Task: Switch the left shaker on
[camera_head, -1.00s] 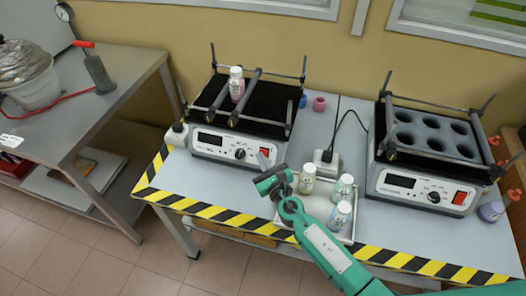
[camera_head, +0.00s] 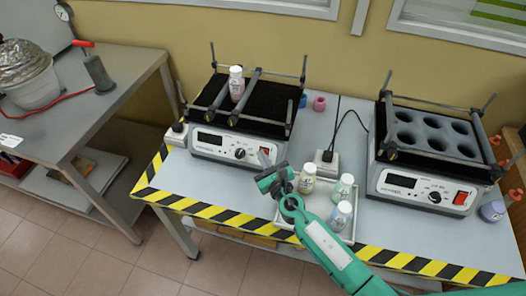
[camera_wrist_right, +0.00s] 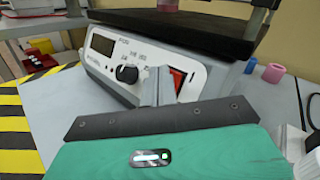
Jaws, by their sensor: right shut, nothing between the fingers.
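The left shaker (camera_head: 217,142) stands on the table, with a dark display and a black knob (camera_head: 240,153) on its white front panel. A small bottle (camera_head: 236,88) stands between the bars on its black platform. The red switch (camera_wrist_right: 176,79) shows in the right wrist view, right of the knob, partly covered by my fingers. My right gripper (camera_head: 264,158) is shut and empty, its fingertips in front of the right end of the shaker's panel. In the right wrist view the fingertips (camera_wrist_right: 158,84) overlap the switch's left side; I cannot tell whether they touch it. My left gripper is not in view.
A tray (camera_head: 287,219) with several bottles sits just right of my right gripper. The right shaker (camera_head: 422,190) stands further right. A white power adapter (camera_head: 326,163) with a black cable lies between the shakers. Striped tape marks the table's front edge.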

